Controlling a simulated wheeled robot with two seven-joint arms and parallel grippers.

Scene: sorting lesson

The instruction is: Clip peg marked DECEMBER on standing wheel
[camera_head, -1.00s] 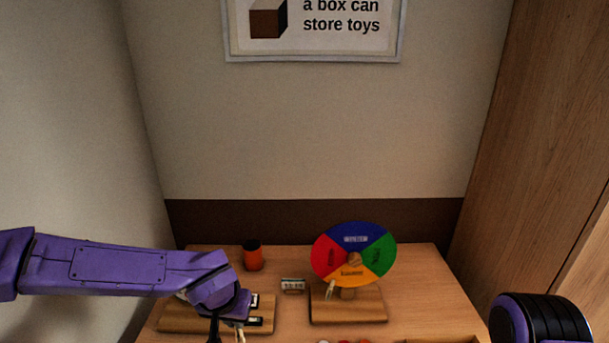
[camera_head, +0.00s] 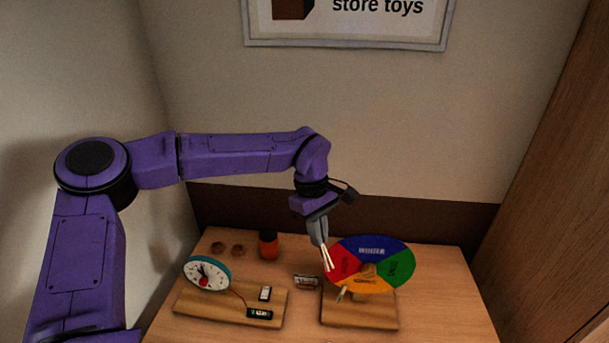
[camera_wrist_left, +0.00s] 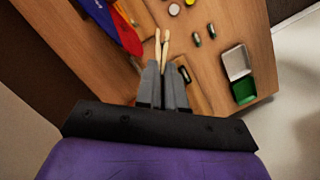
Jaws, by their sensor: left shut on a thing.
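The wheel (camera_head: 400,250) stands on a wooden base (camera_head: 358,315). It has blue, green, orange and red quarters; the blue one reads WINTER. Its edge also shows in the wrist view (camera_wrist_left: 127,38). A pale wooden peg (camera_head: 341,294) is at the wheel's lower left edge. My left gripper (camera_head: 322,242) is shut on another pale wooden peg (camera_head: 327,259), held near the red quarter's left edge. In the wrist view this peg (camera_wrist_left: 158,48) points away from the fingertips (camera_wrist_left: 163,72). I cannot read its marking or tell whether it touches the wheel. My right gripper is out of view.
A clock (camera_head: 205,270) and battery parts sit on a wooden board (camera_head: 190,304) at left. A small striped block (camera_head: 306,282) lies left of the base. The wrist view shows an open green-and-white box (camera_wrist_left: 238,62).

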